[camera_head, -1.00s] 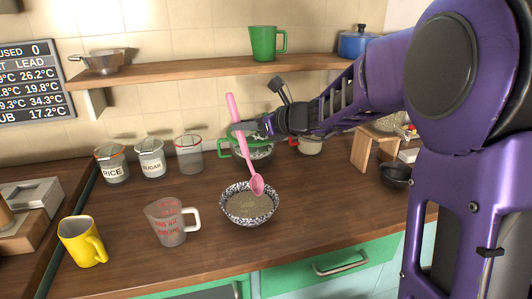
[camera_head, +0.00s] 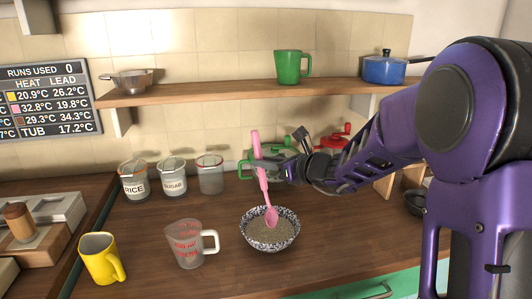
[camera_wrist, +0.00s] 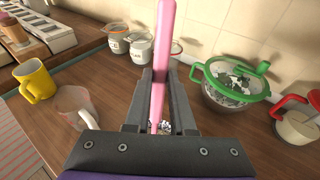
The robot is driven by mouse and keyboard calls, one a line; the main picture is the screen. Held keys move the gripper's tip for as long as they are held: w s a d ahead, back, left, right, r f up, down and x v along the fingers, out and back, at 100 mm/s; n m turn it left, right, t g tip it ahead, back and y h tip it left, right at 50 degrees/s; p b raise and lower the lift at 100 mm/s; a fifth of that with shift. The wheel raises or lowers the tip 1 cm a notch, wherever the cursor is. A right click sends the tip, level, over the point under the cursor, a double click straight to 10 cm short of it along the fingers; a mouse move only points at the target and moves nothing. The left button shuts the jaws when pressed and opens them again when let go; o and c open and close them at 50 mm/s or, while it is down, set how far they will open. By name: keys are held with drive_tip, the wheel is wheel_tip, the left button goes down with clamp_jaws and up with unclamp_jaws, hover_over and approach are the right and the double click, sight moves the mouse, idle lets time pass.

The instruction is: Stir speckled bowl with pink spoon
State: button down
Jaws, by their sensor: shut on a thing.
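The speckled bowl (camera_head: 270,244) stands on the wooden counter with grey-brown contents inside. My gripper (camera_head: 272,172) is shut on the pink spoon (camera_head: 256,146) by its handle, above the bowl's back rim. The spoon is nearly upright, with its head low over the bowl's contents; I cannot tell whether it touches them. In the wrist view the pink handle (camera_wrist: 161,50) rises between the two grey fingers (camera_wrist: 160,105). The bowl is mostly hidden there; only a speckled bit shows between the fingers.
A measuring cup (camera_head: 187,244) and a yellow mug (camera_head: 101,259) stand left of the bowl. Several labelled jars, including rice (camera_head: 134,181), stand behind. A green-rimmed container (camera_wrist: 232,84) and a red-lidded one (camera_wrist: 297,126) stand near the gripper. A shelf (camera_head: 230,88) runs above.

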sight(264, 175)
wheel_tip(264, 175, down, 4)
drive_tip(key=shift+r+b, duration=0.1)
drive_tip(key=shift+b, duration=0.9)
drive_tip(key=shift+s+a+f, duration=0.1)
drive_tip(key=shift+s+f, duration=0.05)
drive_tip(key=shift+f, duration=0.05)
drive_tip(key=shift+s+r, duration=0.2)
drive_tip(key=shift+s, duration=0.15)
drive_tip(key=shift+w+a+f, duration=0.1)
drive_tip(key=shift+w+f, duration=0.05)
drive_tip(key=shift+w, duration=0.3)
drive_tip(key=shift+w+a+f, duration=0.1)
drive_tip(key=shift+w, duration=0.3)
drive_tip(key=shift+s+a+b, duration=0.2)
drive_tip(key=shift+s+b, duration=0.15)
drive_tip(key=shift+s, duration=0.2)
drive_tip(key=shift+w+d+r, duration=0.15)
drive_tip(key=shift+d+r, duration=0.05)
drive_tip(key=shift+d, duration=0.25)
